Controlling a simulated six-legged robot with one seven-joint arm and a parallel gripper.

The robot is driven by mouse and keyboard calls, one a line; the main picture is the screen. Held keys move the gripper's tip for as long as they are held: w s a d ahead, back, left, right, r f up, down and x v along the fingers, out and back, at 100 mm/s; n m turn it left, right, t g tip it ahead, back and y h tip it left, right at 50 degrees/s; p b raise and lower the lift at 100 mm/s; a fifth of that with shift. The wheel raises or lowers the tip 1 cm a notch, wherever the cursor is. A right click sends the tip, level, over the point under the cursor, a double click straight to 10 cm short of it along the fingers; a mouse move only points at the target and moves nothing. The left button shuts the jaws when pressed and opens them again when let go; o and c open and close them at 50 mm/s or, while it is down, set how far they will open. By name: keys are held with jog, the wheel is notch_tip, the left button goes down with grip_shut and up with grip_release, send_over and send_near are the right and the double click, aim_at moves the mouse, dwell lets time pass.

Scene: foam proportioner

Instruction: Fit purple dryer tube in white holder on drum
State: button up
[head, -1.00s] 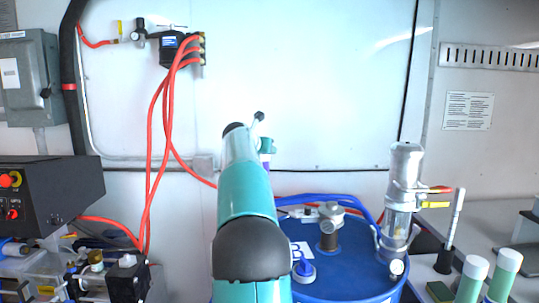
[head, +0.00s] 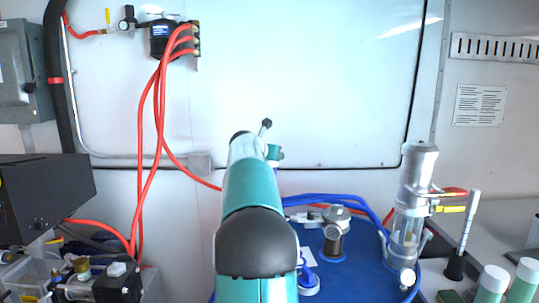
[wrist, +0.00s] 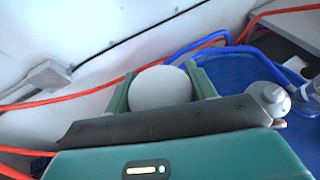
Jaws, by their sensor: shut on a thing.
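My gripper (wrist: 161,82) is seen from behind in the wrist view, its two green fingers on either side of a pale rounded end (wrist: 160,92). This is the end of the held tube; its purple part is hidden from the wrist camera. I cannot single out the white holder; a white-and-blue ring fitting (head: 308,282) sits on the drum top beside my arm.
A metal fitting (head: 336,232) and a tall clear cylinder with a metal cap (head: 412,200) stand on the drum. Blue hoses (head: 320,198) run behind it. Red hoses (head: 160,120) hang at the left. Green bottles with white caps (head: 522,285) stand at the right.

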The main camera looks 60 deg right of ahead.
jog(key=shift+w+f, duration=0.15)
jog(key=shift+f, duration=0.2)
jog(key=shift+a+f, duration=0.15)
jog(key=shift+a, duration=0.1)
notch_tip(320, 180, down, 2)
jog(key=shift+d+f, duration=0.1)
jog(key=shift+d, duration=0.05)
jog(key=shift+f, duration=1.2)
